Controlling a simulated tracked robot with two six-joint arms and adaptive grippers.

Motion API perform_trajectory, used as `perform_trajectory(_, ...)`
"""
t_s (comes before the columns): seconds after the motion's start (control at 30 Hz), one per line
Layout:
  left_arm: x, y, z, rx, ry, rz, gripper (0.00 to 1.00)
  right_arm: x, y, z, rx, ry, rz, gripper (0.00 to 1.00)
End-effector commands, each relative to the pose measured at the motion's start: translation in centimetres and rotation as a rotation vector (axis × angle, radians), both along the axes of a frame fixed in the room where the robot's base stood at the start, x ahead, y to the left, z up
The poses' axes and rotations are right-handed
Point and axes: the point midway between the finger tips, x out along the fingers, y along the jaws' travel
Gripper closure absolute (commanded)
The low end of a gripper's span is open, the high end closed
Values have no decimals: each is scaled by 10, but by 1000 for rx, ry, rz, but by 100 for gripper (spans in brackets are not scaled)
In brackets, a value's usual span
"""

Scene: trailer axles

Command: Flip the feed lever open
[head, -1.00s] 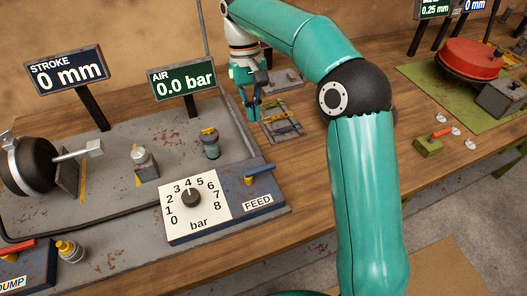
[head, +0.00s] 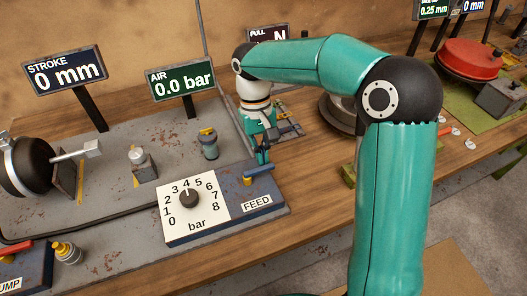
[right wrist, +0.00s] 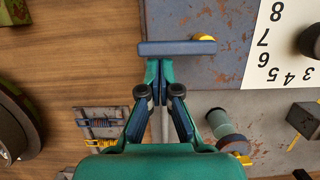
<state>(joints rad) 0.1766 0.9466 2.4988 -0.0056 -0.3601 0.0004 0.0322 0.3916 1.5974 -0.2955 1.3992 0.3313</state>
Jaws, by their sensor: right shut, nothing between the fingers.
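In the right wrist view the lever (right wrist: 177,48) lies crosswise just ahead of my fingertips. My right gripper (head: 263,158) is shut and empty, pointing down behind the lever, close to its far end in the head view. In the right wrist view the gripper (right wrist: 158,68) has its fingertips together at the bar's edge; I cannot tell whether they touch it. My left gripper is not in view.
The pressure dial (head: 189,199) stands left of the lever, pointing near 4. The AIR display (head: 180,80) reads 0.0 bar and the STROKE display (head: 65,75) 0 mm. A small capped cylinder (head: 208,143) stands on the grey plate left of my gripper.

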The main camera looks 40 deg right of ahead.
Motion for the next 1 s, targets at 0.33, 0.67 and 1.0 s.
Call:
perform_trajectory(0.33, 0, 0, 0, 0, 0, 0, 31, 0, -1, 0, 0, 0, -2, 100)
perform_trajectory(0.67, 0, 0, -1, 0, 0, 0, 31, -2, 0, 0, -1, 0, -51, 100)
perform_trajectory(1.0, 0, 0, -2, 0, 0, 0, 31, -6, -2, 0, 0, 0, -112, 100)
